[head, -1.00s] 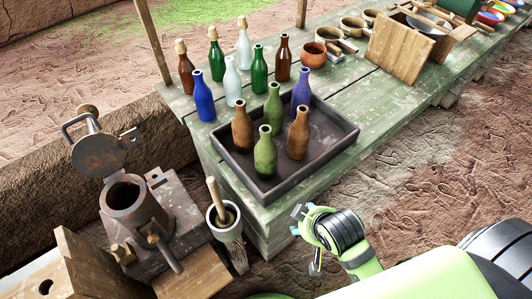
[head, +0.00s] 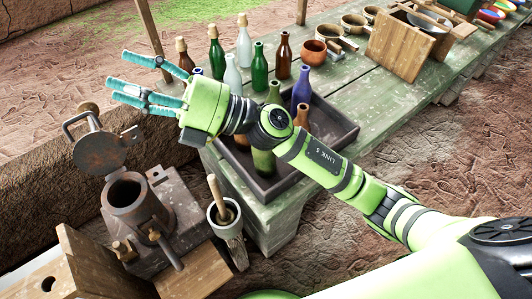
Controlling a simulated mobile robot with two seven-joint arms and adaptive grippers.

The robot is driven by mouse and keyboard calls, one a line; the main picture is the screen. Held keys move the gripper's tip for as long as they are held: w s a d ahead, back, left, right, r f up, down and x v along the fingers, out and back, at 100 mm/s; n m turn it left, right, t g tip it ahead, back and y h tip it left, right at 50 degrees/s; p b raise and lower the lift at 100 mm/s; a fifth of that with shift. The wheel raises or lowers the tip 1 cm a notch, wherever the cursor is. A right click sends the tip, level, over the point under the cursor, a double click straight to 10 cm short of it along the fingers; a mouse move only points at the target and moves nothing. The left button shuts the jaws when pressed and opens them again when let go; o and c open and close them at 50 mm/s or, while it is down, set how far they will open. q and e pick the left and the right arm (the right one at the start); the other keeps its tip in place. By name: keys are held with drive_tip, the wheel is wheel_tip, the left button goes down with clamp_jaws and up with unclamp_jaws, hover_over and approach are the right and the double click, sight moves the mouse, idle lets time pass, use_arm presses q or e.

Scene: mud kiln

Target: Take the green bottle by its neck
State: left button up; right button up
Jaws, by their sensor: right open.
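Several green bottles are in the head view: a dark green one (head: 217,55) and another dark green one (head: 260,68) stand on the table's far part. In the dark tray (head: 345,140) stand an olive-green bottle (head: 274,92), its lower part behind my arm, and a second olive-green bottle (head: 264,163), its top hidden by my arm. I cannot tell which one is meant. My right gripper (head: 118,71) is open and empty, its teal fingers spread and pointing left, left of the bottles and apart from them. My left gripper is not in view.
My right arm crosses over the tray. A purple bottle (head: 301,90), brown bottles (head: 283,56) and clear bottles (head: 244,45) stand close by. A mortar with pestle (head: 223,215) and a lidded metal pot (head: 130,198) are at lower left. The table (head: 400,95) has free boards right of the tray.

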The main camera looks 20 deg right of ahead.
drive_tip(key=s+a+f+n+g+h, duration=0.2)
drive_tip(key=s+f+n+g+h, duration=0.2)
drive_tip(key=f+n+g+h, duration=0.65)
drive_tip(key=w+d+f+t+h, duration=0.1)
drive_tip(key=w+d+f+h, duration=0.1)
drive_tip(key=d, duration=0.5)
drive_tip(key=w+d+f+t+h, duration=0.1)
drive_tip(key=w+d+f+h, duration=0.1)
drive_tip(key=w+d+h, duration=0.2)
drive_tip(key=w+d+f+t+h, duration=0.1)
drive_tip(key=w+d+h, duration=0.2)
drive_tip(key=d+h, duration=0.3)
drive_tip(key=shift+d+f+t, duration=0.2)
drive_tip(key=shift+d, duration=1.05)
drive_tip(key=shift+d+f+t, duration=0.15)
drive_tip(key=shift+d+f, duration=0.05)
drive_tip(key=shift+d, duration=1.05)
drive_tip(key=shift+d+f+p, duration=0.2)
drive_tip(key=shift+f+p, duration=0.05)
drive_tip(key=shift+p, duration=0.15)
drive_tip(key=f+p, duration=0.2)
drive_tip(key=f, duration=0.1)
drive_tip(key=f+p, duration=0.1)
drive_tip(key=f, duration=0.1)
drive_tip(key=shift+s+d+f, duration=0.15)
drive_tip(key=shift+d+f, duration=0.05)
drive_tip(key=shift+d, duration=0.15)
drive_tip(key=shift+f, duration=0.45)
clamp_jaws()
